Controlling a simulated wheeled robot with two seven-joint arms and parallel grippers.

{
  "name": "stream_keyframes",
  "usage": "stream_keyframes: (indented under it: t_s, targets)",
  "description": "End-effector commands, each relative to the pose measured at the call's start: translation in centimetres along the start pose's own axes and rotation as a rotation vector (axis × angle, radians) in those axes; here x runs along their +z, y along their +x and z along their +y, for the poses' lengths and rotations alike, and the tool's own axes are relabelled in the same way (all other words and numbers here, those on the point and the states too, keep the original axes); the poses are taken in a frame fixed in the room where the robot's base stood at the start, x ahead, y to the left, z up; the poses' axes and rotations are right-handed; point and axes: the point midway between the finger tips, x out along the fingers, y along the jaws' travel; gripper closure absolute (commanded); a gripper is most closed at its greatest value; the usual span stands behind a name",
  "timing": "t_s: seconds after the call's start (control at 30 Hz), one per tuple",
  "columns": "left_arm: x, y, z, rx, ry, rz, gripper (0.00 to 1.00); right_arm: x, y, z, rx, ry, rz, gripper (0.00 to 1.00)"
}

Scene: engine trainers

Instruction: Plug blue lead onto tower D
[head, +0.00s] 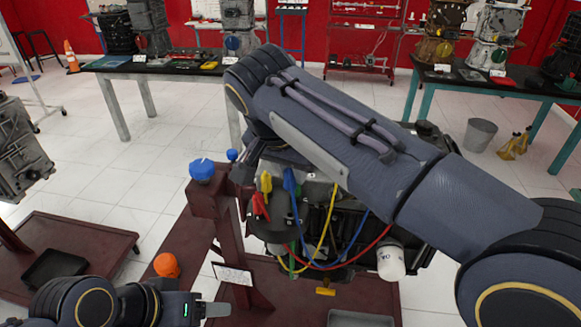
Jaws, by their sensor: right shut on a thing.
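The engine trainer (330,235) stands at the centre with coloured leads on it. The blue lead (290,181) has its upright boot just under my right gripper (284,164), which is shut on it. Its cable seems to run down and right among the other leads. A yellow boot (266,182) and a red boot (260,207) stand just left of it, over a dark round part (270,225) that looks like the distributor cap. No tower letter is legible, and I cannot tell which is tower D. My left gripper (208,309) is low at the left, its jaw opening unclear.
A dark red stand (228,225) with a blue knob (202,170) rises left of the leads. An orange knob (166,265) is above my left gripper. A white filter (391,262) hangs at the right. My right forearm covers much of the engine. Benches stand behind.

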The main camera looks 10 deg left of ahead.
Motion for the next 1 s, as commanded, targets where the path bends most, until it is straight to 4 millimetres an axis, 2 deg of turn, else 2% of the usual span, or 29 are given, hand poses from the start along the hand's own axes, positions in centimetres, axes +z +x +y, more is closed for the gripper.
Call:
stream_keyframes:
  t_s: [0.47,1.0]
  targets:
    - [0.2,0.5,-0.2,0.0,0.0,0.0,0.3,0.3,0.6,0.0,0.0,0.0,0.0,1.0]
    - [1.2,2.4,-1.1,0.0,0.0,0.0,0.3,1.4,3.5,0.0,0.0,0.0,0.0,1.0]
